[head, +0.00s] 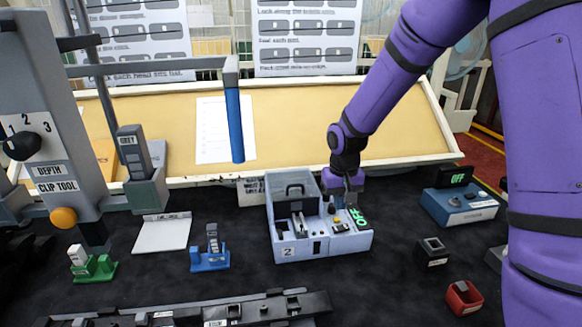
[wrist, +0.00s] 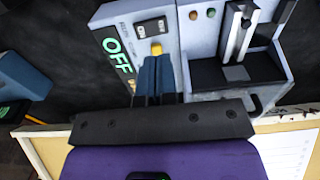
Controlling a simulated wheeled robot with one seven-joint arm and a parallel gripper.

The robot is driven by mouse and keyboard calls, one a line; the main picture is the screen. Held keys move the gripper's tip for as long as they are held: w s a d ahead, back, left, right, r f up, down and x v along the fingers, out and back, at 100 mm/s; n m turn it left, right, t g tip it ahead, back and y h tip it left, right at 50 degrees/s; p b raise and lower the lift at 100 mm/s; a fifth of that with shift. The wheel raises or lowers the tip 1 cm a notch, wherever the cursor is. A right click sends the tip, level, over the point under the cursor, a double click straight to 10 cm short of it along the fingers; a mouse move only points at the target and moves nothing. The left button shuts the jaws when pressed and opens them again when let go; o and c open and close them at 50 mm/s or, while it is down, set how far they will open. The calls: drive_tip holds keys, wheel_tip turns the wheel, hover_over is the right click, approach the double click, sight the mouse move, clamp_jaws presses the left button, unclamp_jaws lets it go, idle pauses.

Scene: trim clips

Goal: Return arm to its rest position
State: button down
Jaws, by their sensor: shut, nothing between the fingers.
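My purple arm reaches in from the upper right in the head view. My gripper (head: 340,203) points down over the right part of a light blue machine (head: 283,240) marked 2. In the wrist view, the blue fingers of my gripper (wrist: 155,62) are together with nothing between them. Their tips are close to a yellow switch (wrist: 156,48); I cannot tell whether they touch it. A green OFF display (wrist: 115,50) is lit beside the switch; it also shows in the head view (head: 357,218).
A blue box (head: 462,207) with an OFF display stands to the right. A black holder (head: 432,252) and a red holder (head: 464,298) stand nearer. A grey Depth Clip Tool post (head: 60,165) and overhanging bar (head: 160,68) stand left. A tan board (head: 300,130) is behind.

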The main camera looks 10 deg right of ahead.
drive_tip(key=s+d+r+t, duration=0.1)
drive_tip(key=s+d+r, duration=0.1)
drive_tip(key=s+r, duration=0.5)
drive_tip(key=s+d+r+t, duration=0.2)
drive_tip(key=s+r, duration=0.1)
drive_tip(key=r, duration=0.7)
drive_tip(key=s+d+r+t, duration=0.1)
drive_tip(key=s+r, duration=0.3)
drive_tip(key=s, duration=0.5)
drive_tip(key=s+d+r+t, duration=0.1)
drive_tip(key=s+r, duration=0.3)
drive_tip(key=s, duration=0.5)
drive_tip(key=shift+d+r, duration=0.2)
drive_tip(key=shift+d, duration=0.25)
